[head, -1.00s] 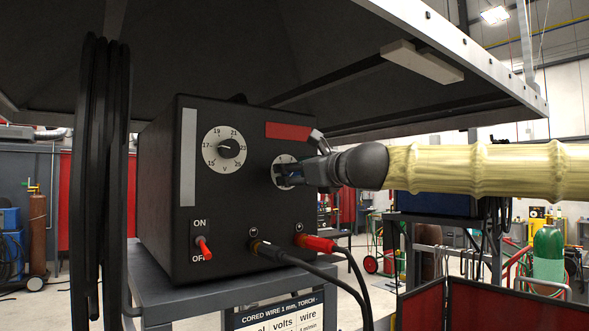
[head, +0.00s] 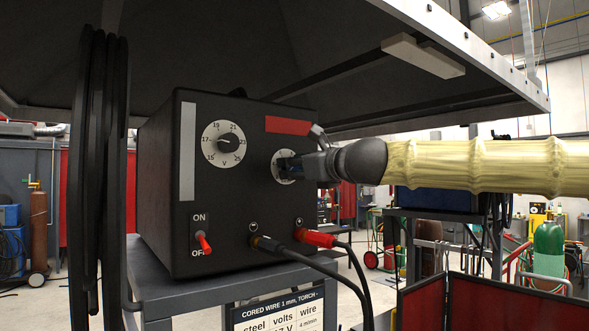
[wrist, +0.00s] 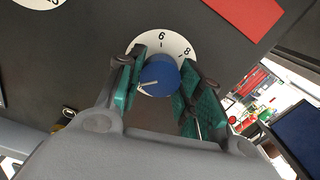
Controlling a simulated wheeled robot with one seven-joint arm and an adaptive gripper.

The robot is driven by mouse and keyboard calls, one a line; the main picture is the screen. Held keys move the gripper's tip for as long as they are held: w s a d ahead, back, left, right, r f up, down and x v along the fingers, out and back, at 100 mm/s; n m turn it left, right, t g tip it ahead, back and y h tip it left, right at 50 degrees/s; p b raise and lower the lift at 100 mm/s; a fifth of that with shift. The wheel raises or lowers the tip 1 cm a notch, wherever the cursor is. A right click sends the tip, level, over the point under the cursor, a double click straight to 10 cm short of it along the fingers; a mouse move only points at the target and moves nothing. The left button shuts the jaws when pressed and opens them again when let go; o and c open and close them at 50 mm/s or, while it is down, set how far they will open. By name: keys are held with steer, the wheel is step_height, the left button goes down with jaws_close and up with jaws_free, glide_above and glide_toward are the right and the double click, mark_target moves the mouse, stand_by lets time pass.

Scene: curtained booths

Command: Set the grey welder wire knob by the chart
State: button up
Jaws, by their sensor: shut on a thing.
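The welder (head: 215,240) is a dark box on a stand. Its wire knob (wrist: 160,74) is blue with a pale pointer line and sits on a white dial (wrist: 161,39). The numbers 6 and 8 show, and the pointer aims down and left, toward a part of the dial hidden by my fingers. My gripper (head: 290,168) reaches in from the right, its green finger pads shut on the blue knob from both sides. The chart (head: 280,313) hangs below the welder, cut off by the frame's bottom; it reads cored wire 1 mm, torch minus.
A volts dial (head: 223,146) with a black knob is left of my gripper. A red-lever switch (head: 204,243) and two plugged cables (head: 318,239) are below. A dark hood (head: 230,50) overhangs; black hoses (head: 97,180) hang at left.

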steer(key=m+b, duration=0.4)
steer(key=m, duration=0.1)
steer(key=shift+f, duration=0.3)
steer(key=m+b, duration=0.3)
steer(key=shift+r+m+b, duration=0.15)
steer(key=shift+m+b, duration=0.55)
steer(key=shift+m, duration=0.3)
steer(key=shift+r, duration=0.1)
steer(key=o, duration=1)
steer(key=shift+d, duration=0.1)
steer(key=shift+o, duration=0.2)
steer(key=shift+s, duration=0.15)
